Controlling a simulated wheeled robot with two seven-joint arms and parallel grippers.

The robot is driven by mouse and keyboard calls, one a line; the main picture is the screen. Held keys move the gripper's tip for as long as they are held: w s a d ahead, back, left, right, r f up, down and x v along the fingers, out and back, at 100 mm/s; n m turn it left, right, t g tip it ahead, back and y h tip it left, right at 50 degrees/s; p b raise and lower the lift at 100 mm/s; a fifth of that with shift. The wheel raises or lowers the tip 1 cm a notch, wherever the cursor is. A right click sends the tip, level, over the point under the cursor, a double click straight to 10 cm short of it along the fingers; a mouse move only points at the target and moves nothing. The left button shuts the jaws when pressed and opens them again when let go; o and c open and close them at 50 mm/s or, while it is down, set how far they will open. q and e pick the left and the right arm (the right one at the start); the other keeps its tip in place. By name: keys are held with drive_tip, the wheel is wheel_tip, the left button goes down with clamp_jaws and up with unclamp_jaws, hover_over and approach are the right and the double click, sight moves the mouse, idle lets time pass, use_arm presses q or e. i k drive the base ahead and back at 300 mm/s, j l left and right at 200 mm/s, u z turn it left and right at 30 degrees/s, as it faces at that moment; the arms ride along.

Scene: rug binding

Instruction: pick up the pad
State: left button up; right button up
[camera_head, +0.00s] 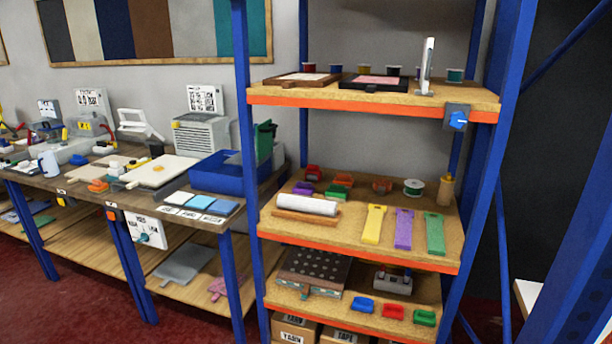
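I cannot tell for sure which thing is the pad. On the top shelf, a flat black tray with a pinkish top (378,80) lies beside a brown-framed flat tray (302,79). On the workbench's lower shelf lie a grey flat piece (183,264) and a smaller pink flat piece (218,288). A dark, dotted block with a handle (313,270) sits on a lower shelf of the rack. Neither of my grippers is in view.
A blue-post rack with wooden shelves (345,236) stands at centre right. It holds yellow, purple and green tools (404,228), a white roll (306,205) and small clips. A crowded workbench (75,185) with a blue bin (215,174) is at left.

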sight(301, 189)
drive_tip(key=z, duration=1.9)
drive_tip(key=u, duration=1.9)
drive_tip(key=z, duration=0.15)
drive_tip(key=i+j+z, duration=0.1)
drive_tip(key=j+z, duration=0.3)
drive_tip(key=j, duration=0.3)
drive_tip(key=j+z, duration=0.45)
drive_tip(key=j, duration=0.25)
